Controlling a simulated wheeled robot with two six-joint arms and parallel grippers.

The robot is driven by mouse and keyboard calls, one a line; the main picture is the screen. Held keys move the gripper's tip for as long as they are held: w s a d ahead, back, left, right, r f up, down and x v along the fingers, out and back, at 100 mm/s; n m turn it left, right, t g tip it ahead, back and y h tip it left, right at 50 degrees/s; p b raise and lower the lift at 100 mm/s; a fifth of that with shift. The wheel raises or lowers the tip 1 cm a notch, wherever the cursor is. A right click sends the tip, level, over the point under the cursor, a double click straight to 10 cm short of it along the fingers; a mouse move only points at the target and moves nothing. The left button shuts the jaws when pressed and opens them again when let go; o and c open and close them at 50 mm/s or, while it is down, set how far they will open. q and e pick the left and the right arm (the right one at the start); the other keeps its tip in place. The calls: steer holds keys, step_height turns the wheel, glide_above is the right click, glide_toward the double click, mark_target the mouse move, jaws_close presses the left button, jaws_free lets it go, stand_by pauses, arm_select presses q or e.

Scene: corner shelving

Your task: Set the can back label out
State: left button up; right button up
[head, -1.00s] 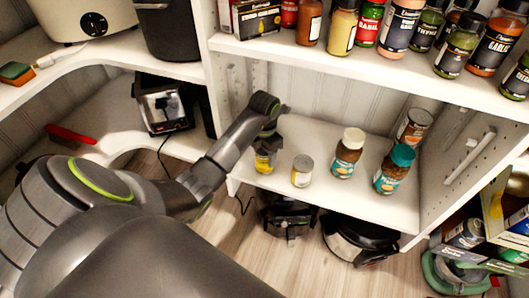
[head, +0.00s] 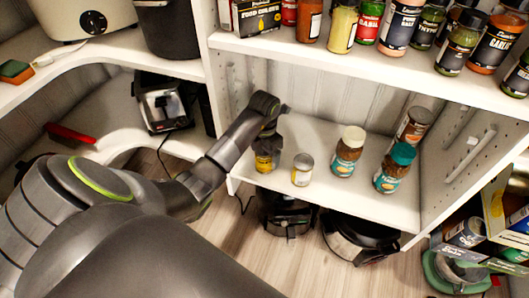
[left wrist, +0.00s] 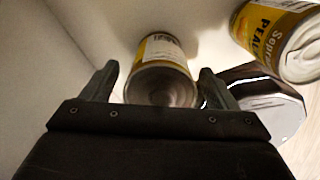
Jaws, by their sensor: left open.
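A small can with a yellow label (head: 264,161) stands upright near the left front of the lower shelf (head: 325,200). My left gripper (head: 268,140) is at this can, coming from above and the left. In the left wrist view the can (left wrist: 160,72) is between the two open fingers of the gripper (left wrist: 155,88), its metal end toward the camera and a whitish label patch on its yellow side. A second can (head: 302,170) stands to its right, pale side toward the head camera. The left wrist view shows its yellow side with lettering (left wrist: 275,35). My right gripper is not in view.
A white-capped jar (head: 347,152) and a teal-capped jar (head: 394,168) stand to the right, with another container (head: 413,127) behind. Spice jars (head: 400,25) line the shelf above. Dark appliances (head: 358,238) sit on the floor below. The shelf behind the cans is clear.

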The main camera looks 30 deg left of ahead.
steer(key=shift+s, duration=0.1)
arm_select(q)
step_height(320, 180, up, 9)
steer(key=p, duration=0.3)
steer(key=shift+r, duration=0.1)
steer(key=shift+r+p, duration=0.9)
steer(key=shift+r, duration=0.05)
steer(key=shift+r+p, duration=0.4)
steer(key=shift+r, duration=0.05)
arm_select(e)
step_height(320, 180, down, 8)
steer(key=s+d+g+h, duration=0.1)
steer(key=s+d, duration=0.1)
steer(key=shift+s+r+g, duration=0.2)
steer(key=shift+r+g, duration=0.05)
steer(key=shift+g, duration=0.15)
